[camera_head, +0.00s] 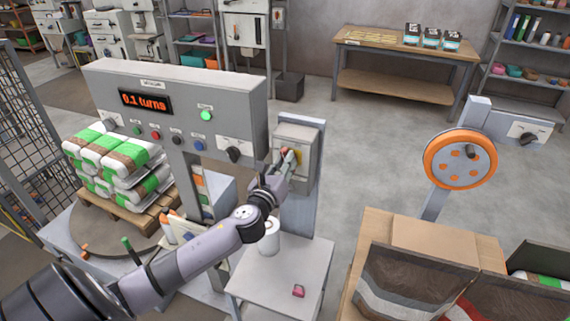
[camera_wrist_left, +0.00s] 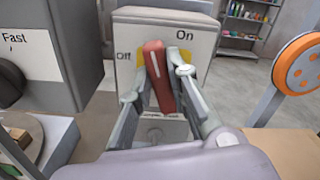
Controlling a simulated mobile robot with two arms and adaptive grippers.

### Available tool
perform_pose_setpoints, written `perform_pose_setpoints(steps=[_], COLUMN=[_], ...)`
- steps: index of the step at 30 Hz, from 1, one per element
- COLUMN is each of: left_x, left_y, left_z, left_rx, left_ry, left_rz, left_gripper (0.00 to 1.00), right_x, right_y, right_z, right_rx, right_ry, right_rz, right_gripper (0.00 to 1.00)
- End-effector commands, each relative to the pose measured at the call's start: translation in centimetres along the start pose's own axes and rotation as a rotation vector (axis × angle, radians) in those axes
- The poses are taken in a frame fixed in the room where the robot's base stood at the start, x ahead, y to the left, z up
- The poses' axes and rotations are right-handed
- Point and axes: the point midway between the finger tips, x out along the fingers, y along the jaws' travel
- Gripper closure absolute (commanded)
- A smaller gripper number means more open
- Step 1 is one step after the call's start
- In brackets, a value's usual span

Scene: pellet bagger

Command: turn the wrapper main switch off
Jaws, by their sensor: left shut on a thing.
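The wrapper main switch is a red handle (camera_wrist_left: 159,76) with a white line, on a yellow plate on a grey box (camera_head: 308,136). In the left wrist view its top tilts slightly left of upright, between the "Off" label at the left and the "On" label at the upper right. My left gripper (camera_head: 283,161) is shut on the red handle, one finger on each side of it. The fingers hide parts of the handle and plate. My right gripper is not in view.
The wrapper panel (camera_head: 180,101) stands just left of the switch box, its display reading "0.1 turns" with a green light lit. A small table (camera_head: 268,286) with a white roll (camera_head: 268,236) stands below. An orange wheel (camera_head: 460,160) and open cartons are to the right.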

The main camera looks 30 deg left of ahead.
Motion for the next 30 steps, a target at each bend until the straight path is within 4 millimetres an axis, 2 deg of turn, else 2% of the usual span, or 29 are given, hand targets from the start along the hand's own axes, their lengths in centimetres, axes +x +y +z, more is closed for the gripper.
perform_pose_setpoints(steps=[30], left_x=[0.0], left_y=[0.7], left_z=[-0.2], left_rx=[-0.958], left_ry=[-0.004], left_rz=[0.000], left_gripper=[1.00], right_x=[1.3], right_y=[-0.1], right_z=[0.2], right_rx=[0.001], right_ry=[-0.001], right_rz=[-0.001], right_gripper=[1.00])
